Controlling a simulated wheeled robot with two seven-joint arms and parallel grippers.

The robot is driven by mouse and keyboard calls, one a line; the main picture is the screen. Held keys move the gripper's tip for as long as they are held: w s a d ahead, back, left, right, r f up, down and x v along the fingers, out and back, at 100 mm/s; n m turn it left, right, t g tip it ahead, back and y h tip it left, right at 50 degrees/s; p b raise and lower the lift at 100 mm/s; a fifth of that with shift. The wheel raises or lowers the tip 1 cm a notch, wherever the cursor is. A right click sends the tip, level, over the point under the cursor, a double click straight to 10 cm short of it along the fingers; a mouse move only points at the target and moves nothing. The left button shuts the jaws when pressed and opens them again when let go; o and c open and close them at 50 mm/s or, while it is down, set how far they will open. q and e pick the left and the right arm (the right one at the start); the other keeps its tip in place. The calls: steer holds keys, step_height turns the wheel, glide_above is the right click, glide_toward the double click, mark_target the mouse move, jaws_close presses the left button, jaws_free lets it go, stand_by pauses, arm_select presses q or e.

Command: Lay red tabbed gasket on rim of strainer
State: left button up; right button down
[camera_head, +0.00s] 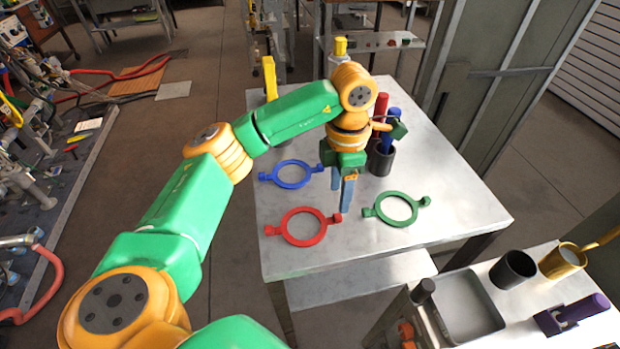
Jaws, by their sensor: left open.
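The red tabbed gasket (283,227) lies flat on the metal table, a ring with a tab on its left and right sides. My left gripper (341,199) points down with its blue fingers apart and empty. In the picture its fingertips are just above and beside the gasket's right tab; I cannot tell their exact height. A gold cup with a handle (561,263), which looks like the strainer, stands on the lower-right surface. Nothing lies on its rim. My right gripper is not in view.
A blue ring (292,186) and a green ring (377,219) lie near the red one. A dark cup with red and blue tools (381,160) stands behind my gripper. A black cup (513,269), a grey tray (470,306) and a purple-handled tool (580,312) are at lower right.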

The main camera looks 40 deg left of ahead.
mark_target(336, 216)
arm_select(q)
steer(key=shift+s+d+f+p, duration=0.45)
steer(key=shift+s+f+p, duration=0.15)
steer(key=shift+s+f, duration=0.25)
steer(key=f, duration=0.3)
steer(key=shift+w+a+f, duration=0.25)
steer(key=shift+f, duration=0.05)
steer(key=shift+w+f, duration=0.1)
steer(key=shift+w, duration=0.05)
steer(key=shift+c, duration=0.4)
steer(key=shift+s+d, duration=0.1)
steer(key=shift+s, duration=0.1)
jaws_close()
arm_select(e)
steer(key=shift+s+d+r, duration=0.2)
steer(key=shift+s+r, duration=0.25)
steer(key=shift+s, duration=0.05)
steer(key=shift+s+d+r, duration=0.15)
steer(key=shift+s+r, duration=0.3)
arm_select(q)
steer(key=shift+r, duration=0.2)
